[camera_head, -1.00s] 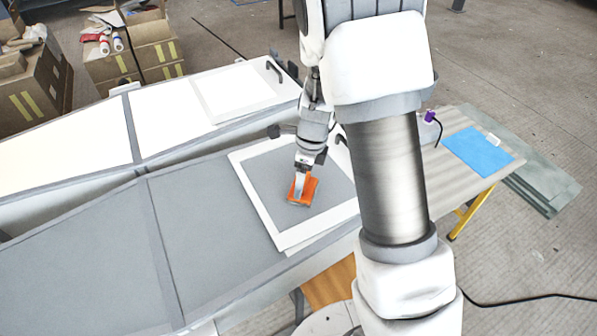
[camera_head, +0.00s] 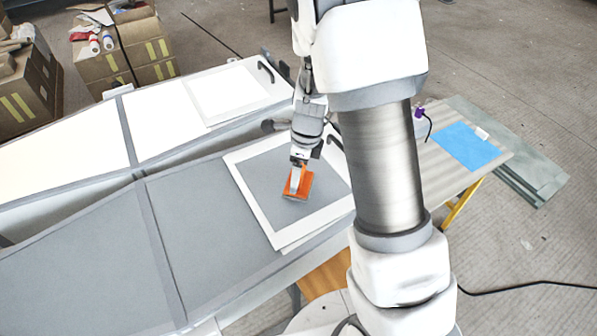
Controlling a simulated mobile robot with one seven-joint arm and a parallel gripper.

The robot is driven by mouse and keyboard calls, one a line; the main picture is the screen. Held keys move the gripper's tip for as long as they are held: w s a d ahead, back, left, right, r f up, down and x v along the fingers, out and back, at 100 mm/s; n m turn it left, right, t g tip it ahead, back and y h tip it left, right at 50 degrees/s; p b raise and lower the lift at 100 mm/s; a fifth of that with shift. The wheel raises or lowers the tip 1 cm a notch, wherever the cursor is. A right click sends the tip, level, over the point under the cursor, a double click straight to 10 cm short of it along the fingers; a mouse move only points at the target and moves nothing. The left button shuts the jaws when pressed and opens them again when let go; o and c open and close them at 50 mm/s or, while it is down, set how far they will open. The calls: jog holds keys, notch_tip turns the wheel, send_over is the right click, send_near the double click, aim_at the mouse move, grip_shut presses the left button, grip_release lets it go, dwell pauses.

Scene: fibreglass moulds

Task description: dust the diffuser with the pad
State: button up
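A flat grey square with a white border (camera_head: 256,198) lies on the right end of the long grey panel; I take it to be the diffuser, though I cannot be certain. My gripper (camera_head: 297,181) points down over the middle of this square. It is shut on an orange pad (camera_head: 303,186), with a finger in front of the pad's left part. The pad is at or just above the grey surface; I cannot tell whether it touches.
A long grey panel (camera_head: 88,255) extends left, with a white panel (camera_head: 68,135) behind it. A blue sheet (camera_head: 466,147) and a purple-capped bottle (camera_head: 420,115) are on the wooden table at right. Cardboard boxes (camera_head: 130,55) stand at the back left.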

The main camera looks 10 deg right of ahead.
jog(key=shift+r+p, duration=0.65)
jog(key=shift+r, duration=0.4)
notch_tip(320, 180, up, 3)
jog(key=p, duration=0.3)
jog(key=shift+r, duration=0.1)
